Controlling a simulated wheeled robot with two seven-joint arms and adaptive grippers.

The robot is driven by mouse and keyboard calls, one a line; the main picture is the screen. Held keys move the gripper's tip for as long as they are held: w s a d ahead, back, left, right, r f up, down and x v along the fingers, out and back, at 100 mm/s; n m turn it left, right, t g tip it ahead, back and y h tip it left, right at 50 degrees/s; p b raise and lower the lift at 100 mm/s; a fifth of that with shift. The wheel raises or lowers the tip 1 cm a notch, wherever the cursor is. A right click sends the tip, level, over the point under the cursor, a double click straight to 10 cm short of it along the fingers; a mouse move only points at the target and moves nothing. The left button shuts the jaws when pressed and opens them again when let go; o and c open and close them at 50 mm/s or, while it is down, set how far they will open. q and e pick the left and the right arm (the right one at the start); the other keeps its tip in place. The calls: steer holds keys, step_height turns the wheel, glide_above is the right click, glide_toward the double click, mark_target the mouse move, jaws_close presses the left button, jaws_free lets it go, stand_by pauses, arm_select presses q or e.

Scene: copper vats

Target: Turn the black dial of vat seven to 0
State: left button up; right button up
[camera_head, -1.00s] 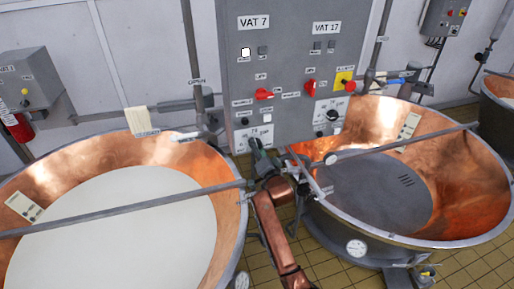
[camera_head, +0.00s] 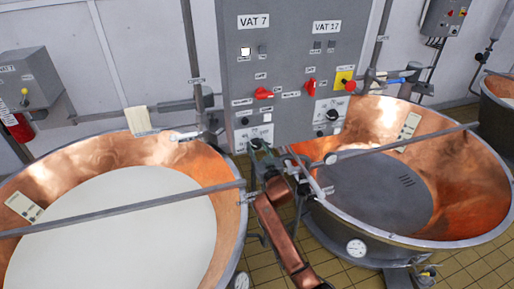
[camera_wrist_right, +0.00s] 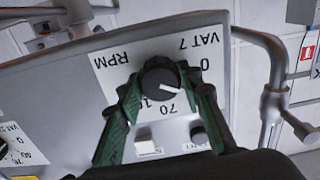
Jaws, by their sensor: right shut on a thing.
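The black dial (camera_wrist_right: 159,79) of vat seven sits on a white plate marked VAT 7 and RPM (camera_wrist_right: 205,72), which appears upside down in the right wrist view. My right gripper (camera_wrist_right: 160,88) is shut on the dial, with one green finger on each side. The dial's white pointer points right and slightly down in that view, between the 0 and the 70. In the head view my right gripper (camera_head: 258,147) is at the bottom of the grey control panel (camera_head: 290,70), hiding the dial. My left gripper is not in view.
A white-filled copper vat (camera_head: 120,225) stands at left, another copper vat (camera_head: 380,195) at right. Their bars and rims flank my right arm. Vat 17's dial (camera_head: 332,115) is right of the gripper. Red switches (camera_head: 264,93) sit above.

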steer(key=n, duration=0.6)
stand_by(0.7)
steer(key=o, duration=1.1)
steer(key=shift+a, duration=0.1)
steer(key=shift+s+d+f, duration=0.1)
steer(key=shift+s+d, duration=0.2)
steer(key=shift+s, duration=0.3)
steer(key=v, duration=1)
steer(key=shift+s, duration=0.4)
